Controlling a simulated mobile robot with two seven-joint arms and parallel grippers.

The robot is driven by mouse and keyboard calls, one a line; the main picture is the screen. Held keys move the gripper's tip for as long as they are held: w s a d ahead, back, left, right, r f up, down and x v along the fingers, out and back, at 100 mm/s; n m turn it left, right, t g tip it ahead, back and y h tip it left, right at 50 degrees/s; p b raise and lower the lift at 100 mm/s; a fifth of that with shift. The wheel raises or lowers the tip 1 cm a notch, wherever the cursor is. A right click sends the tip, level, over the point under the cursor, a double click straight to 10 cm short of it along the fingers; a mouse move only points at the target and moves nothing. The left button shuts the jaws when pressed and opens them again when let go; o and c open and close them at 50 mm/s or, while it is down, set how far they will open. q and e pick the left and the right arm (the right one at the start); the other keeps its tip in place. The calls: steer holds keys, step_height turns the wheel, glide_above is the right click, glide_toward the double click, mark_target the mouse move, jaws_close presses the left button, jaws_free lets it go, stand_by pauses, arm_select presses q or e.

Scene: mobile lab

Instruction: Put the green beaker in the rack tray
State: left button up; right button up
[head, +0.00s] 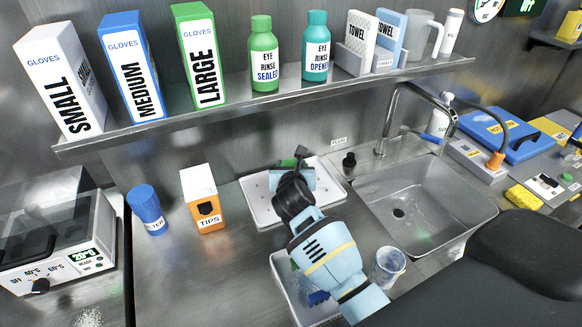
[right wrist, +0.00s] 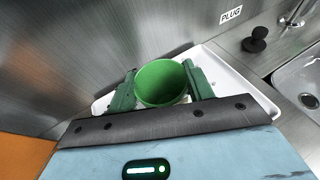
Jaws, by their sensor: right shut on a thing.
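The green beaker (right wrist: 162,84) is between the two fingers of my right gripper (right wrist: 164,82), which is shut on it. In the right wrist view I look into its open mouth. In the head view only a bit of green (head: 288,162) shows behind my right gripper (head: 302,158). A white tray (head: 262,212), which looks like the rack tray, lies below on the steel counter by the wall; its rim also shows in the right wrist view (right wrist: 262,102). I cannot tell whether the beaker touches it. My left gripper is not in view.
A second white tray (head: 279,262) holding blue items lies in front, partly under my arm. A clear beaker (head: 388,266) stands right of it. The sink (head: 425,200) and black plug (head: 349,160) are to the right, the orange tips box (head: 202,197) to the left. A shelf (head: 270,100) hangs above.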

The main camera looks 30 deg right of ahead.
steer(key=shift+f, duration=0.1)
steer(key=o, duration=1)
steer(key=shift+c, duration=0.2)
